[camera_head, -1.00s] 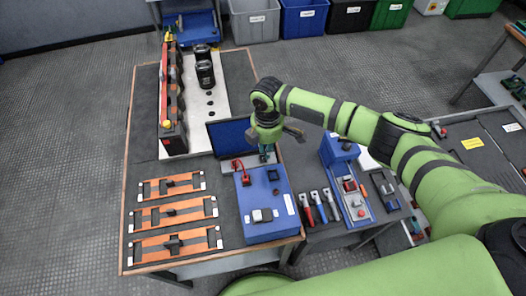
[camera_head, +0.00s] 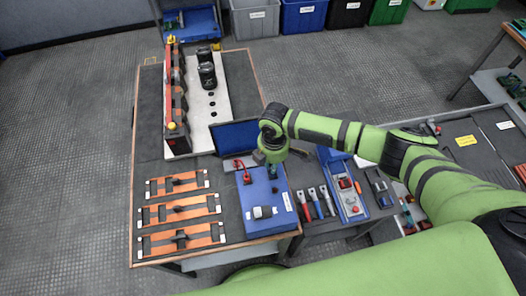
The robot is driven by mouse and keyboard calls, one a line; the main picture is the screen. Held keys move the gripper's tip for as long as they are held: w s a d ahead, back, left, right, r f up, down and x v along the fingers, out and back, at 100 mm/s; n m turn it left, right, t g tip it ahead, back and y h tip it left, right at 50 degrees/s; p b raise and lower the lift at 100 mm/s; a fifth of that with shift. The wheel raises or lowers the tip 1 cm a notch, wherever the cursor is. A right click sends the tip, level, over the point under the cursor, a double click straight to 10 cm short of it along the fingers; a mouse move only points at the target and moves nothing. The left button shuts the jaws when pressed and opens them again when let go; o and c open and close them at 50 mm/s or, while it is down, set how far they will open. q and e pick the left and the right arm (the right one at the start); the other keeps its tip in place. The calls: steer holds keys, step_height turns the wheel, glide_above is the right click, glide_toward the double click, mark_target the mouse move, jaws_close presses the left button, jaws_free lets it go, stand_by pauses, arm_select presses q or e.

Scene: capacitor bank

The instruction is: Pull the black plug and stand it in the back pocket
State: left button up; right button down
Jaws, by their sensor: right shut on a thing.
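The blue box (camera_head: 252,222) stands at the right front of the table. My right gripper (camera_head: 272,172) points down at the back right of its top. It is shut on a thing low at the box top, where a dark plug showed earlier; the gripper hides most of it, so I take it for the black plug. A red plug (camera_head: 247,177) with a red lead sits just left of the gripper. A dark blue panel (camera_head: 235,135) stands behind the box. I cannot make out the back pocket clearly. My left gripper is not in view.
A grey-white block (camera_head: 263,211) sits on the box front. Orange frames (camera_head: 180,210) lie at the left. Black cylinders (camera_head: 207,75) and a long dark unit (camera_head: 176,110) stand at the back. Red and blue handled tools (camera_head: 316,203) lie right of the box.

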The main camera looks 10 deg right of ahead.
mark_target(273, 177)
steer(key=shift+s, duration=0.45)
steer(key=shift+f, duration=0.1)
steer(key=shift+f+b, duration=0.3)
steer(key=shift+f, duration=0.4)
steer(key=shift+f+b, duration=0.3)
steer(key=shift+f, duration=0.2)
steer(key=shift+s+f, duration=0.45)
steer(key=shift+s, duration=0.05)
stand_by(0.5)
steer(key=c, duration=1.1)
jaws_free()
steer(key=shift+c, duration=0.2)
steer(key=shift+w+f, duration=0.15)
steer(key=shift+w, duration=0.15)
